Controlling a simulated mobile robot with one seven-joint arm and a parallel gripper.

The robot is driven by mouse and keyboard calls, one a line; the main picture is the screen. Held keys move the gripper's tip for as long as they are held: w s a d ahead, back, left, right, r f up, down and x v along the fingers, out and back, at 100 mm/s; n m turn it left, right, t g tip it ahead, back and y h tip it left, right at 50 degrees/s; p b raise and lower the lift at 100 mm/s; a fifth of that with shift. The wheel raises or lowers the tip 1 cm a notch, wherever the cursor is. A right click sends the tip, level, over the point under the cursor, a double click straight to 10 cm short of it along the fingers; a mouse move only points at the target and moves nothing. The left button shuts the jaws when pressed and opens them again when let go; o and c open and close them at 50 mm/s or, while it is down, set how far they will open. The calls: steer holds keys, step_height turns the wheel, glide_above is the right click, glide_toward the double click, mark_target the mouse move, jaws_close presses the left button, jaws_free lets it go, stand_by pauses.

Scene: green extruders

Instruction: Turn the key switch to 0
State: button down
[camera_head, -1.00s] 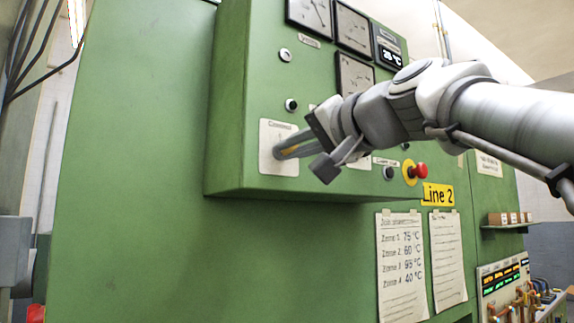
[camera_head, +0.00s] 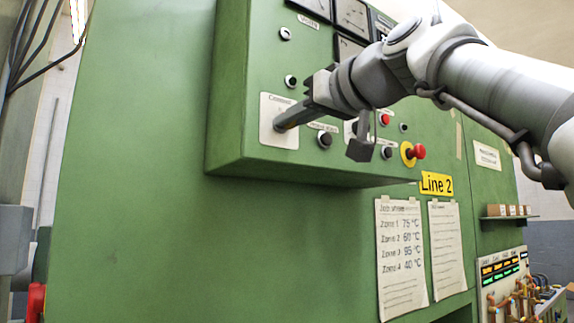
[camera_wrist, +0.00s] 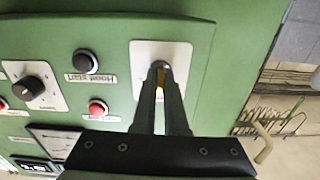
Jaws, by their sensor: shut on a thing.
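The key switch is on a white plate (camera_head: 279,108) at the lower left of the green control box. My gripper (camera_head: 281,125) reaches in from the right, with its fingertips at the middle of this plate. In the wrist view the plate (camera_wrist: 142,52) is at the upper middle, and my gripper (camera_wrist: 161,72) is shut on the key at its centre. A little yellow shows between the fingers. The fingers hide most of the key and the position marks, so I cannot tell which way it points.
A black button (camera_head: 324,140), a red button (camera_head: 384,119) and a red emergency stop (camera_head: 417,151) on yellow are to the right of the plate. A black rotary knob (camera_wrist: 36,87) shows in the wrist view. Paper sheets (camera_head: 404,258) hang below the box.

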steer(key=shift+n, duration=0.4)
steer(key=c, duration=1)
jaws_free()
steer(key=shift+o, duration=0.2)
steer(key=shift+s, duration=0.1)
steer(key=b+v, duration=0.2)
steer(key=v, duration=1.5)
steer(key=shift+d, duration=0.2)
steer(key=shift+s, duration=0.1)
steer(key=shift+f, duration=0.1)
